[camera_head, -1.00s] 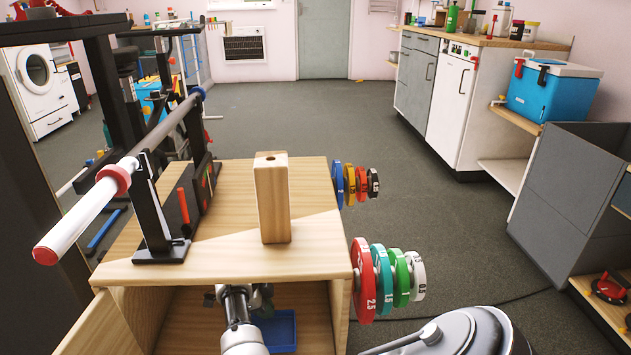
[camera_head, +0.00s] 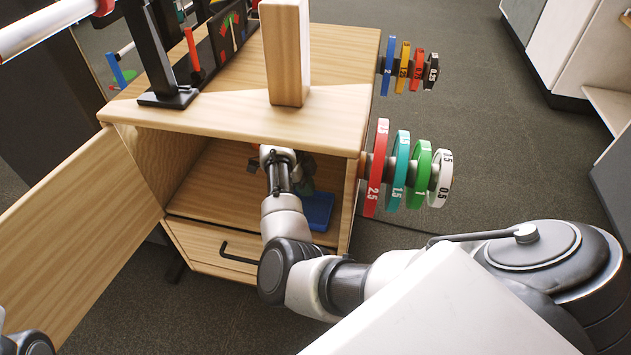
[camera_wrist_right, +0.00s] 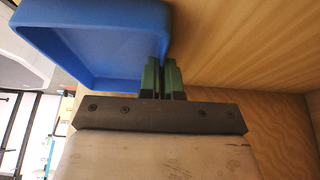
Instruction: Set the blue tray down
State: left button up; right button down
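The blue tray (camera_head: 319,212) is inside the open compartment of the wooden cabinet (camera_head: 345,140), at its right side near the front. Whether it rests on the compartment floor or is held just above it, I cannot tell. In the right wrist view the tray (camera_wrist_right: 105,45) fills the upper left. My right gripper (camera_wrist_right: 162,66) has its green fingers close together at the tray's wall and appears shut on it. In the head view my right arm reaches into the compartment and partly hides the gripper and tray. My left gripper is not in view.
The cabinet door (camera_head: 75,225) stands open at the left. A wooden block (camera_head: 287,55) and a black rack stand on top. Coloured weight discs (camera_head: 376,168) stick out from the right side. A drawer (camera_head: 215,245) lies below the compartment.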

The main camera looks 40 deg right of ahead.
jog(key=shift+f, duration=0.1)
dwell(0.3)
jog(key=c, duration=1.7)
grip_release()
jog(key=shift+f, duration=0.1)
jog(key=shift+c, duration=0.2)
jog(key=o, duration=0.4)
